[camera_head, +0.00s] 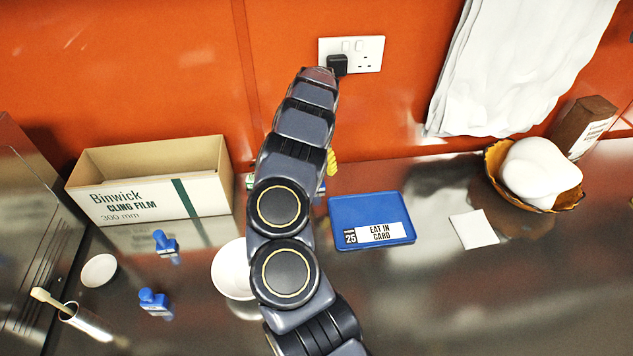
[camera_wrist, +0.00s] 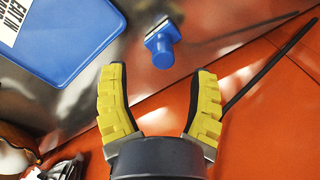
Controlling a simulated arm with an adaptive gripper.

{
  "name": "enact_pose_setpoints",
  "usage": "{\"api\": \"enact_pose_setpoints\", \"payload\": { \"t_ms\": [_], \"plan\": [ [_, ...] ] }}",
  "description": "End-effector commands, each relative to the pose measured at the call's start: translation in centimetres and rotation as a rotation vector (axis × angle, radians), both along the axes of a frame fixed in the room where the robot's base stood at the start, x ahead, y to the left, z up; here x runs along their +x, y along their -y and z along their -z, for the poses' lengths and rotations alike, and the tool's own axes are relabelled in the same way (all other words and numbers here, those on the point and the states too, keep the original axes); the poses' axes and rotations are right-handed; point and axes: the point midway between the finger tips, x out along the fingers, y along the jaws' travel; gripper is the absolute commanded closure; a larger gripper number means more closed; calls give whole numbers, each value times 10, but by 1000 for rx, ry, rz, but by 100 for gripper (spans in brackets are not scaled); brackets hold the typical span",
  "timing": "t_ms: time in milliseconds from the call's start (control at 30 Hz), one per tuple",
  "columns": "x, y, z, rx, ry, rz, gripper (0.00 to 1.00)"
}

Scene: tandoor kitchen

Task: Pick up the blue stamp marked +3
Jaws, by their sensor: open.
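A blue stamp (camera_wrist: 162,48) with a round-ended handle lies ahead of my gripper in the wrist view, beside a blue tray (camera_wrist: 88,52). My gripper (camera_wrist: 160,78) is open, with its two yellow-padded fingers apart and nothing between them. The stamp sits just beyond the fingertips, roughly centred. No +3 mark is readable on it. In the head view my arm hides this stamp and most of the gripper; only a bit of yellow finger shows. Two other blue stamps, one farther back (camera_head: 165,243) and one nearer (camera_head: 153,302), stand at the left; their marks are unreadable.
The tray, labelled EAT IN CARD (camera_head: 350,212), lies right of my arm. A cling film box (camera_head: 150,195) stands at the back left. A white bowl (camera_head: 229,272) is partly behind my arm. A wall socket (camera_head: 362,48) with a black plug is behind.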

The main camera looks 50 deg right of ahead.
Motion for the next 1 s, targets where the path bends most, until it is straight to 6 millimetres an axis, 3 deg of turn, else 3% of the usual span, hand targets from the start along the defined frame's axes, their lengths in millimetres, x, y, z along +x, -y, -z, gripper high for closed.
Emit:
{"api": "enact_pose_setpoints", "payload": {
  "t_ms": [400, 733, 767, 800, 900, 1000],
  "plan": [
    [2, -1, 55, 4, -4, -2, 40],
    [3, -1, 61, 2, 1, -3, 40],
    [3, -1, 61, 2, 1, -3, 48],
    [3, -1, 61, 2, 1, -3, 65],
    [3, -1, 61, 3, 0, -3, 100],
    [3, -1, 61, 2, 0, -4, 100]
  ]
}}
